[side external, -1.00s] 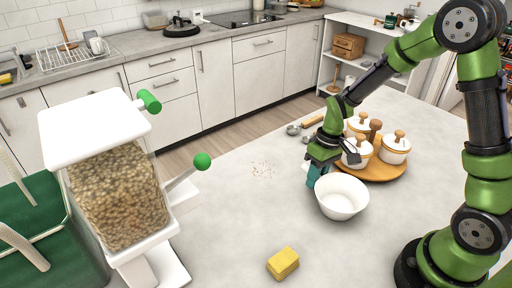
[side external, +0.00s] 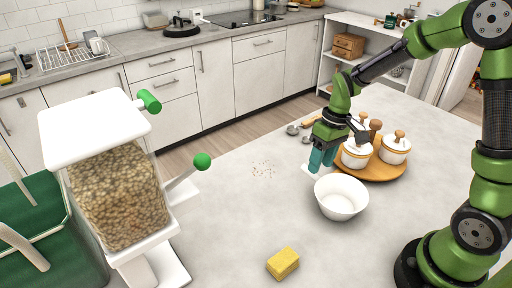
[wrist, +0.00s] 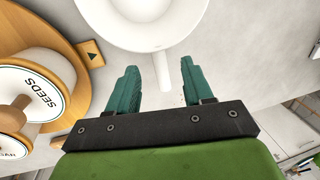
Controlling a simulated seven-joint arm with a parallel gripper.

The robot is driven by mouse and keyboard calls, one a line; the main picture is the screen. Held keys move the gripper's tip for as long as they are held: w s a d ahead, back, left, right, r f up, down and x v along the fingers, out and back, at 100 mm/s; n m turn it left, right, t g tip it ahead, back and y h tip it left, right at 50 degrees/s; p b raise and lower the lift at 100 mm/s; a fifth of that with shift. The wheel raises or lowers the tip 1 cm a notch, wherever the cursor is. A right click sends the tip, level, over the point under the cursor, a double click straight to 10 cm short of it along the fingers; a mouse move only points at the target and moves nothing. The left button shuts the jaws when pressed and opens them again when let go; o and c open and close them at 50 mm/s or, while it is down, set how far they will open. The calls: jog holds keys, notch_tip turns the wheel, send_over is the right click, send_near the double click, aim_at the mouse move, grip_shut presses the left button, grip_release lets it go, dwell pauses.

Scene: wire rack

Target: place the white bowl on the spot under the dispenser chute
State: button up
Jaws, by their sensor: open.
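The white bowl (side external: 341,198) stands upright on the counter, right of the middle in the side view. In the wrist view the bowl (wrist: 158,45) is cut by the top edge, just beyond the fingertips. My gripper (side external: 320,165) is behind the bowl, raised a little above the counter. The dispenser (side external: 120,195) holds tan seeds and stands at the left, with a white base and a green-knobbed lever. The spot under its chute is hard to make out from this side.
A round wooden tray (side external: 372,172) with white lidded jars stands close to my gripper. The counter between bowl and dispenser is otherwise clear.

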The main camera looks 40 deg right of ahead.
notch_tip(320, 180, up, 6)
jog(key=d, duration=0.1)
jog(key=s+a+r+m+t, duration=0.4)
jog(key=s+a+r+t, duration=0.1)
jog(key=s+r, duration=0.5)
jog(key=shift+s+r+t, duration=0.25)
jog(key=shift+s+t, duration=0.2)
jog(key=shift+t, duration=0.35)
jog(key=shift+s+a+t, duration=0.15)
jog(key=shift+s+t, duration=0.15)
jog(key=shift+s, duration=0.1)
jog(key=shift+c, duration=0.3)
